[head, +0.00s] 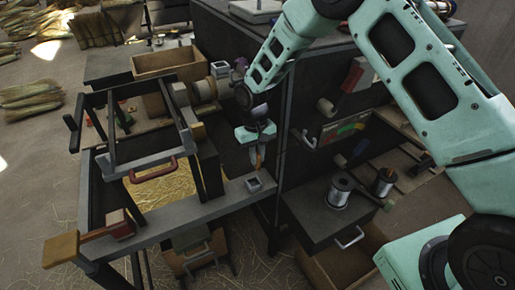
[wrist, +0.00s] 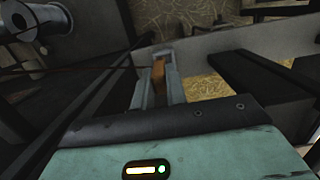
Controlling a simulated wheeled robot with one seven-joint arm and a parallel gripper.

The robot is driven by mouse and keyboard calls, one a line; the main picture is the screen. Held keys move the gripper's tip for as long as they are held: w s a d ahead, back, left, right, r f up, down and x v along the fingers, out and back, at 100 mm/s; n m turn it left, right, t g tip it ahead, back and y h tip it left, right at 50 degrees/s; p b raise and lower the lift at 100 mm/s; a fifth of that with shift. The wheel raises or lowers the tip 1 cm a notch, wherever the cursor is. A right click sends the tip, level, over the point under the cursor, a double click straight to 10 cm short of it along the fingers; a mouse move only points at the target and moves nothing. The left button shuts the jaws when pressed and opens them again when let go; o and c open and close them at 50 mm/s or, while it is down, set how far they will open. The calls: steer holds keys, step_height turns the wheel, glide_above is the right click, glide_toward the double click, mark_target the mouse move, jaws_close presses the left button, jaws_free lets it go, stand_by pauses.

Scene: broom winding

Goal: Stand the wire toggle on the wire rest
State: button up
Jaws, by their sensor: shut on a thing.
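My gripper (head: 257,158) is shut on a small orange-brown piece, which I take to be the wire toggle (wrist: 158,71). It is pinched between the two grey fingers in the wrist view, and its lower end points down. A small grey square open-topped holder (head: 254,184), likely the wire rest, sits on the right end of the grey front beam. My gripper is just above and close to this holder. Whether the toggle touches it I cannot tell. The fingers hide part of the toggle.
A dark cabinet (head: 318,222) stands close to the right of my gripper, with a wire spool (head: 340,190) on its ledge; a spool (wrist: 22,18) also shows in the wrist view. A black frame with a red handle (head: 153,170) stands to the left. Straw lies below.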

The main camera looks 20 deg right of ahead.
steer(key=shift+w+a+f+b, duration=0.1)
steer(key=shift+w+f+b, duration=0.4)
steer(key=shift+f+b, duration=0.85)
steer(key=shift+w+a+f+b, duration=0.1)
steer(key=shift+w+f+b, duration=0.55)
steer(key=shift+f, duration=1.05)
steer(key=shift+w+a+f+b, duration=0.1)
steer(key=shift+w+f+b, duration=0.2)
steer(key=shift+f+b, duration=1.15)
steer(key=shift+f, duration=0.2)
steer(key=shift+f+b, duration=0.55)
steer(key=shift+f, duration=0.6)
steer(key=o, duration=0.8)
steer(key=shift+o, duration=0.2)
